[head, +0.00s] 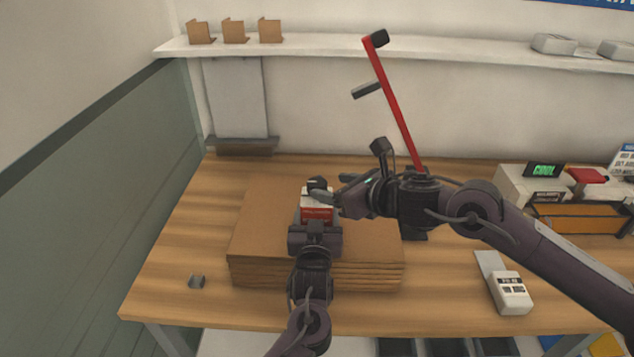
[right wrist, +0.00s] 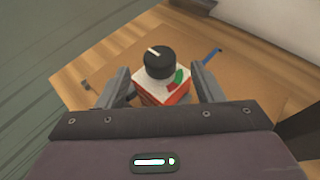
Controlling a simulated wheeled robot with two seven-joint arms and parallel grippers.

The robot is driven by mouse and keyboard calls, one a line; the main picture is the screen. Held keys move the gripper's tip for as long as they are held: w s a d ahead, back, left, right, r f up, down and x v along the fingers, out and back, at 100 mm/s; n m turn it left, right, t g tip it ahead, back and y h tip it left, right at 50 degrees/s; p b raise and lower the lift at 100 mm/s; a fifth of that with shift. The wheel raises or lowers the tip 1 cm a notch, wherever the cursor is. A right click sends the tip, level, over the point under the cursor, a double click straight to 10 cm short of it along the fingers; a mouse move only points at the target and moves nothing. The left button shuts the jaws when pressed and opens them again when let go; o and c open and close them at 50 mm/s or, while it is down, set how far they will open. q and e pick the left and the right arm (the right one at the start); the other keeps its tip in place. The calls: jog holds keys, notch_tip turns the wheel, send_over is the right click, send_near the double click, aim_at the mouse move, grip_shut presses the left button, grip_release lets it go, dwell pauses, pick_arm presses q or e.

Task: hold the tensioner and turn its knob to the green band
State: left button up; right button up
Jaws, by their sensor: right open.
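The tensioner (head: 318,212) is a small white and red box with a black knob (head: 317,184) on top, above the cardboard stack. My left gripper (head: 315,220) is at its near side, with its fingers along the box, shut on it; the fingertips are partly hidden. My right gripper (head: 330,194) is open just right of the knob. In the right wrist view the knob (right wrist: 159,62) lies between and beyond the open fingers, apparently untouched. Its white pointer line points up and left. The green band (right wrist: 179,76) is on the box top, right of the knob, beside a red patch.
The flat cardboard stack (head: 262,242) covers the table's middle. A red lever (head: 397,110) stands behind my right arm. The wooden table (head: 180,235) is clear at left.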

aim_at(319, 183)
jog(key=x, duration=0.6)
jog(key=shift+w+r, duration=0.1)
jog(key=shift+c, duration=0.3)
jog(key=c, duration=0.9)
